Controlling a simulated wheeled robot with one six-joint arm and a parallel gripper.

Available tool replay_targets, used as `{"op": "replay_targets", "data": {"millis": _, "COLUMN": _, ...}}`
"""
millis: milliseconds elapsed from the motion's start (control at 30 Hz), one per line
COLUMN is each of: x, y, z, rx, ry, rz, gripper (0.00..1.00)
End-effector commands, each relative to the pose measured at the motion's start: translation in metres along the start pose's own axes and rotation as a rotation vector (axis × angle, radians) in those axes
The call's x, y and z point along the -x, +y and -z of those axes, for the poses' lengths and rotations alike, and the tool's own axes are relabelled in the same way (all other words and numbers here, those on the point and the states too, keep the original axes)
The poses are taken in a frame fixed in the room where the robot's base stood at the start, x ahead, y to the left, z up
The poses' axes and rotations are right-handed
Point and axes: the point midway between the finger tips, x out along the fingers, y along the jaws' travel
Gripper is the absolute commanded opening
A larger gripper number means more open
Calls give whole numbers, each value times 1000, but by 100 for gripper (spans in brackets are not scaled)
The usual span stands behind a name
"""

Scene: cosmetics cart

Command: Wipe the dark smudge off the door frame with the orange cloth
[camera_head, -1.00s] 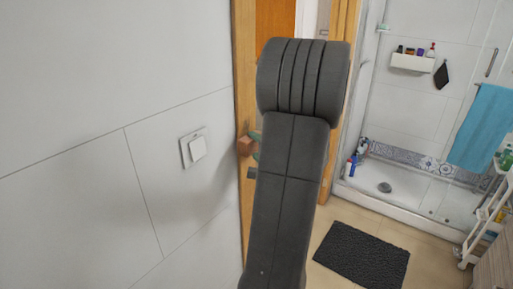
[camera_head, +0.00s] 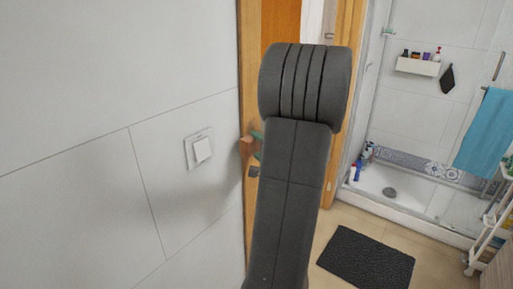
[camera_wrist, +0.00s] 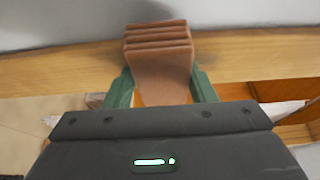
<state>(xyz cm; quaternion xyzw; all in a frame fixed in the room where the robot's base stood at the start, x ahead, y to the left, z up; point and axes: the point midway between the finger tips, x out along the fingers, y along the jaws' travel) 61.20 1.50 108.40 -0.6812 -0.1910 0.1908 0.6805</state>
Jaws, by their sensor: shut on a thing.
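The orange cloth, a folded brownish-orange pad (camera_wrist: 158,45), is held between the green fingers of my gripper (camera_wrist: 162,84) in the wrist view. Its folded end lies over the wooden door frame (camera_wrist: 60,73) and reaches its far edge by the pale wall; I cannot tell whether it touches. In the head view the cloth (camera_head: 246,146) shows in front of the door frame (camera_head: 247,60), left of my arm. My arm hides most of my gripper there.
A light switch (camera_head: 199,148) is on the grey wall left of the frame. Beyond the doorway are a dark mat (camera_head: 366,257), a shower tray (camera_head: 398,193), a blue towel (camera_head: 486,131) and a white cart (camera_head: 490,225) at the right.

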Motion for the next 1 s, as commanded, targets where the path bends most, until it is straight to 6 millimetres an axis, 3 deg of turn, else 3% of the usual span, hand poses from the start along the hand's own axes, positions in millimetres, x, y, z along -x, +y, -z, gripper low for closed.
{"op": "replay_targets", "data": {"millis": 667, "x": -15, "y": 1, "z": 30, "rx": 1, "ry": 1, "rz": 0, "gripper": 32}}
{"op": "replay_targets", "data": {"millis": 1000, "x": -15, "y": -13, "z": 31, "rx": 3, "ry": 0, "rz": 3, "gripper": 32}}
